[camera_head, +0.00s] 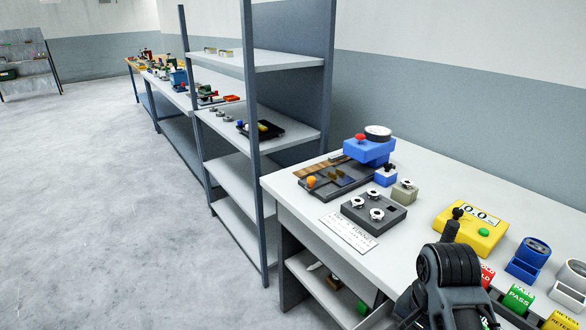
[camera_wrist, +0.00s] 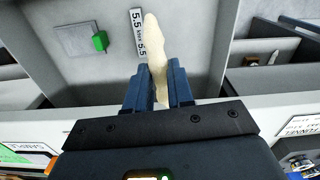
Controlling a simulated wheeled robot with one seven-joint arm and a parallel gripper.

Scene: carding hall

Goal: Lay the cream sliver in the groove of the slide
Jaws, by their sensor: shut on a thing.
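My gripper (camera_wrist: 161,82) is shut on the cream sliver (camera_wrist: 154,50) in the wrist view. The sliver is a pale, narrow, tapering strip that stands out past the fingertips. It is held above a light grey compartment (camera_wrist: 205,45). In the head view my arm is at the bottom right, and neither the fingertips nor the sliver can be made out. A dark flat fixture (camera_head: 355,186) with brass-coloured parts and an orange knob lies on the bench at the left end; it may be the slide, but I cannot make out a groove.
The white bench (camera_head: 410,235) also carries a blue device (camera_head: 370,150), a dark block with round knobs (camera_head: 373,213), a yellow display box (camera_head: 470,230) and coloured bins (camera_head: 518,298). A tall shelf (camera_head: 252,58) stands left of it. A green piece (camera_wrist: 99,41) shows in the wrist view.

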